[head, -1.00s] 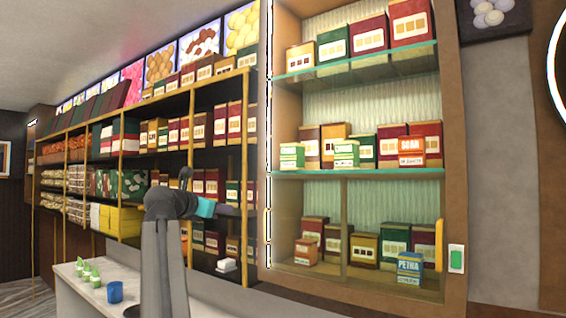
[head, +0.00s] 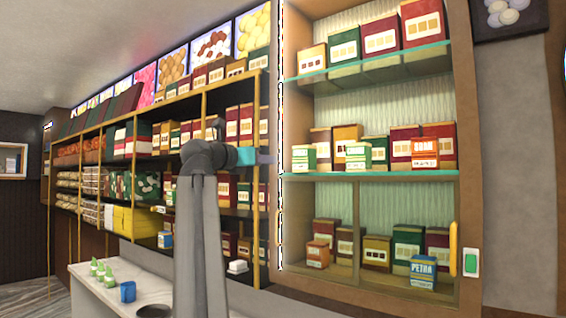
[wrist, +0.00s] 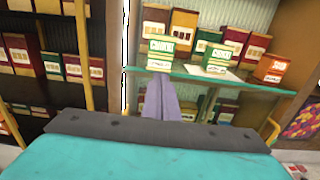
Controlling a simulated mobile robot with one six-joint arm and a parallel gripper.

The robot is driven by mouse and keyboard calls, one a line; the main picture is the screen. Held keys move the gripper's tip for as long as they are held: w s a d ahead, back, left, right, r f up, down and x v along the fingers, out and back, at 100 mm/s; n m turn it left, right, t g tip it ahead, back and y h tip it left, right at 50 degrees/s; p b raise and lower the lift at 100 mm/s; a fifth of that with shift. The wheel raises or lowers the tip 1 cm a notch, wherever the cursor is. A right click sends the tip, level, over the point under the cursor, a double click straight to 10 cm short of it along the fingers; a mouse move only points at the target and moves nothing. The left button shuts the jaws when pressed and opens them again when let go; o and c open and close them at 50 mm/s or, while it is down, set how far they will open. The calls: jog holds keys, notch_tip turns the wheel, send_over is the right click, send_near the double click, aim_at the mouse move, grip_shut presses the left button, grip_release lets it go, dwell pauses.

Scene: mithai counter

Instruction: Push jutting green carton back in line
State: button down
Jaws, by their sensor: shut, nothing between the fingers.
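Two green cartons with white labels stand on the middle glass shelf (head: 330,174). The left green carton (head: 303,157) is at the shelf's left end. The right green carton (head: 358,156) stands farther along, in front of darker boxes. In the wrist view the left green carton (wrist: 160,55) sits at the front edge, directly beyond my fingertips. The right green carton (wrist: 214,60) shows beside it. My gripper (head: 272,159) is at about shelf height, left of the cabinet in the head view. Its fingers (wrist: 160,84) are shut and empty. I cannot tell whether they touch the carton.
Red and brown boxes fill the back. The cabinet's left post (head: 281,130) is close to my gripper. A blue cup (head: 127,291) is on the counter below.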

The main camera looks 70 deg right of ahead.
jog(key=p, duration=0.5)
send_near(300, 162)
jog(key=x, duration=0.5)
jog(key=shift+d, duration=0.1)
jog(key=shift+s+d, duration=0.15)
jog(key=shift+d, duration=0.45)
jog(key=p+x, duration=0.1)
jog(key=x, duration=0.4)
jog(key=shift+p, duration=0.35)
jog(key=shift+f, duration=0.1)
jog(key=shift+a, duration=0.15)
